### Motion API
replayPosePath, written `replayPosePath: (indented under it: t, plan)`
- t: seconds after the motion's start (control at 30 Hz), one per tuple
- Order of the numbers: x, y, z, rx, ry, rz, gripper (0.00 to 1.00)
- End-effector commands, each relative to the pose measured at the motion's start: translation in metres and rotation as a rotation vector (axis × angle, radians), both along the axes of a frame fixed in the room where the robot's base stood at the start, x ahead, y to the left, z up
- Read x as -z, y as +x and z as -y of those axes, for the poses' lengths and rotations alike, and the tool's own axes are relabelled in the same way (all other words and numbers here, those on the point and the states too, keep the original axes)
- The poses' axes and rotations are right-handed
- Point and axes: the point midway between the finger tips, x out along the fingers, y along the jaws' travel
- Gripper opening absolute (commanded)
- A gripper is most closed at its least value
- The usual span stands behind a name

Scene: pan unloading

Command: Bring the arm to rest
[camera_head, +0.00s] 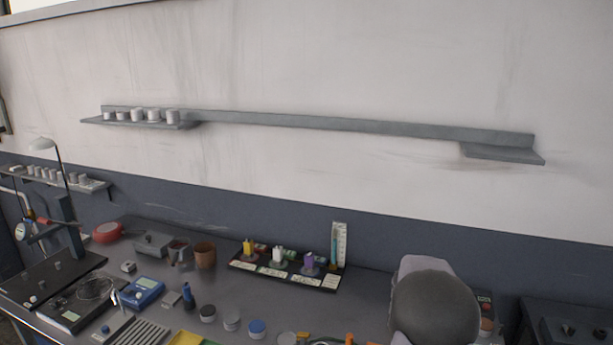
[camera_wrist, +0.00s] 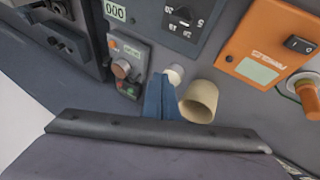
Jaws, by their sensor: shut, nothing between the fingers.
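My gripper (camera_wrist: 161,88) shows in the wrist view as two blue fingers close together beyond a dark bar, with nothing held between them. A tan, open-ended cylinder (camera_wrist: 199,101) is just right of the fingers, and a small white round piece (camera_wrist: 175,74) is behind them. I cannot tell whether the fingers touch either. In the head view a grey rounded part of my arm (camera_head: 435,305) is at the lower right, over the bench's right part; the fingers are hidden there.
The wrist view shows a grey control box (camera_wrist: 127,65) at left and an orange box (camera_wrist: 268,45) at right. In the head view the bench (camera_head: 205,325) holds many small items, including a rack of coloured bottles (camera_head: 286,273). A wall shelf (camera_head: 320,122) runs above.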

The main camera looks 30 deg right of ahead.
Motion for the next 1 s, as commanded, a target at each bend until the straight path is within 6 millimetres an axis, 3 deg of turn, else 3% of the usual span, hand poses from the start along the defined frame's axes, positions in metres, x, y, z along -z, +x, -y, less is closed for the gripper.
replayPosePath:
  t: [0.03,0.23,0.4,0.5,0.7,0.83,1.0]
  plan:
    - [0.0,0.011,-0.038,-0.051,0.038,-0.009,0.0]
    - [0.008,0.014,-0.175,-0.224,0.2,-0.068,0.0]
    - [0.016,-0.013,-0.281,-0.374,0.335,-0.129,0.0]
    - [0.021,-0.036,-0.331,-0.451,0.405,-0.166,0.0]
    - [0.028,-0.08,-0.396,-0.567,0.51,-0.223,0.0]
    - [0.031,-0.098,-0.416,-0.606,0.546,-0.245,0.0]
    - [0.032,-0.104,-0.422,-0.617,0.559,-0.253,0.0]
